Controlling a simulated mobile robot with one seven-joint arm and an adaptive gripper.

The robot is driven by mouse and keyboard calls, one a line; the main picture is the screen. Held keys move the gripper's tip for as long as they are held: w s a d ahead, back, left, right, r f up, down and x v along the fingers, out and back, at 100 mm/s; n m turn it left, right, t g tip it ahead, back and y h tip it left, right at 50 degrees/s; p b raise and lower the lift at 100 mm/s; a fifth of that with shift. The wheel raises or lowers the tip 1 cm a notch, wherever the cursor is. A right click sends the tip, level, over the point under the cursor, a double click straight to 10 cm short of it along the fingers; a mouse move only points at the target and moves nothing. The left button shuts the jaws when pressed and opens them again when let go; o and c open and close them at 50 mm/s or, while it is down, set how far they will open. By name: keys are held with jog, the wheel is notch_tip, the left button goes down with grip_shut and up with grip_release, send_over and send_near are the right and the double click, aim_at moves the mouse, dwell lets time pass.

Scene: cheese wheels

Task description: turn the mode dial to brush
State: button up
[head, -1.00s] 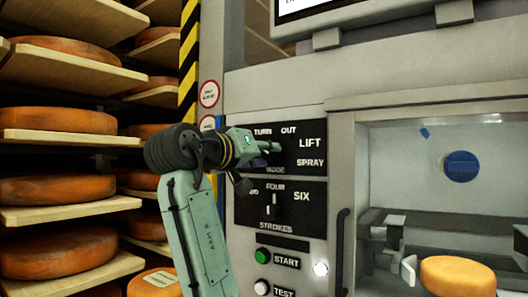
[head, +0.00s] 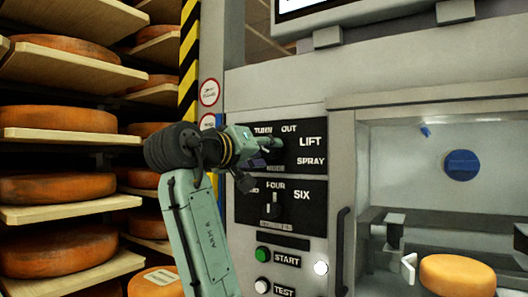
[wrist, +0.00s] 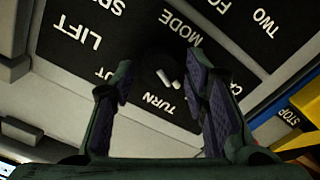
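The mode dial (wrist: 152,70) is a dark round knob with a short white mark, on a black panel (wrist: 92,72). It lies between my fingers in the wrist view. The mark seems to point toward the TURN side; its exact setting is hard to tell. The labels TURN, OUT, LIFT and SPRAY show around it; I cannot read a BRUSH label. My gripper (head: 268,154) is at the mode panel in the head view and hides the dial there. In the wrist view my gripper (wrist: 158,64) is open, with gaps between the fingers and the dial.
The strokes dial (head: 273,205) sits just below, above the START button (head: 262,254) and TEST button (head: 262,285). A door handle (head: 341,250) and a chamber with a cheese wheel (head: 457,275) are at right. Cheese shelves (head: 60,138) stand at left.

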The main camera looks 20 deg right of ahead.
jog(key=shift+o, duration=0.5)
jog(key=v, duration=1.2)
